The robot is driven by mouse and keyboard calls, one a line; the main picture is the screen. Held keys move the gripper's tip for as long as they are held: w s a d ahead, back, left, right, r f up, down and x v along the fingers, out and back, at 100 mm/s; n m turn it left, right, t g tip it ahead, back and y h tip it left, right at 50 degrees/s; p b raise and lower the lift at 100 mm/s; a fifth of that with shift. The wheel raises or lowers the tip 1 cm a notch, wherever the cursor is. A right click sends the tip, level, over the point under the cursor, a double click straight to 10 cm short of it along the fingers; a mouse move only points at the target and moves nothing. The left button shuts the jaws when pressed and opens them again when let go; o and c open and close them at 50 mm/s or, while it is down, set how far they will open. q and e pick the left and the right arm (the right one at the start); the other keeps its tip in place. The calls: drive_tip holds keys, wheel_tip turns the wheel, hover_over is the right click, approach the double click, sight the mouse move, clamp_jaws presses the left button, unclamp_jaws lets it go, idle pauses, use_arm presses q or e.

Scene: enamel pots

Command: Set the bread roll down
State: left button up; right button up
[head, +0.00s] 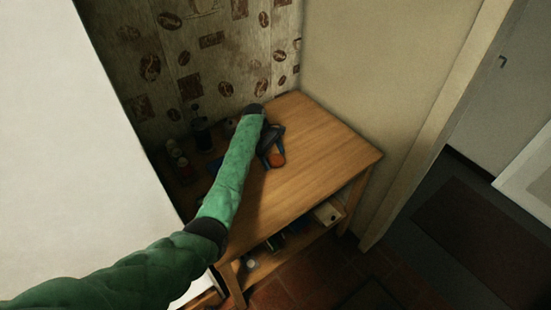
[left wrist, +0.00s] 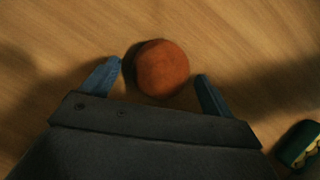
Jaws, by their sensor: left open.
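The bread roll (left wrist: 163,67) is a round, reddish-brown thing resting on the wooden table top in the left wrist view. My left gripper (left wrist: 158,71) is open, with one blue finger to each side of the roll and gaps showing between them and it. In the head view my left gripper (head: 272,148) is over the table, left of its middle, and the roll (head: 277,159) shows as an orange patch by the fingers. My right gripper is in neither view.
The wooden table (head: 325,140) is bare on its right side. Dark containers (head: 201,132) and small jars (head: 177,153) stand at its back left, near the patterned wall. A green and yellow object (left wrist: 299,146) lies right of my gripper. A lower shelf (head: 265,262) holds several items.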

use_arm(q)
drive_tip(key=shift+s+d+f, duration=0.1)
drive_tip(key=shift+s+f, duration=0.05)
drive_tip(key=shift+f, duration=0.05)
drive_tip(key=c, duration=1.1)
